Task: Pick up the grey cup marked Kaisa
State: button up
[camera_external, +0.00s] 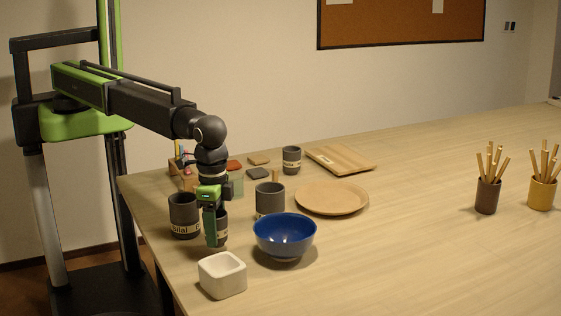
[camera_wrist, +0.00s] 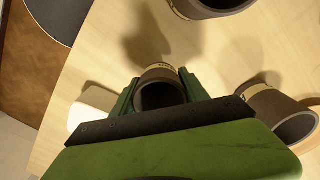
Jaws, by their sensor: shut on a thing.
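A small dark grey cup (camera_external: 222,226) with a pale label band is between the fingers of my gripper (camera_external: 212,224). In the wrist view the same cup (camera_wrist: 160,90) sits between the two green fingers of my gripper (camera_wrist: 160,94), its dark mouth toward the camera. The fingers are shut on its sides and partly hide it. Its label is too small and covered to read. I cannot tell whether its base touches the table. A larger grey cup (camera_external: 184,214) stands just left of it, with a band that seems to read "Bilal".
A grey cup (camera_external: 270,198) and a smaller one (camera_external: 291,160) stand farther back. A blue bowl (camera_external: 284,236) is close on the right and a white square pot (camera_external: 222,275) is in front. A round plate (camera_external: 332,198) lies behind the bowl.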

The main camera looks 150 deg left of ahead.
notch_tip(320, 180, up, 3)
jog(key=shift+f+p, duration=0.1)
jog(key=shift+p, duration=0.65)
jog(key=s+d+r+p, duration=0.3)
jog(key=d+r+p, duration=0.3)
jog(key=d, duration=0.5)
jog(key=shift+d, duration=0.15)
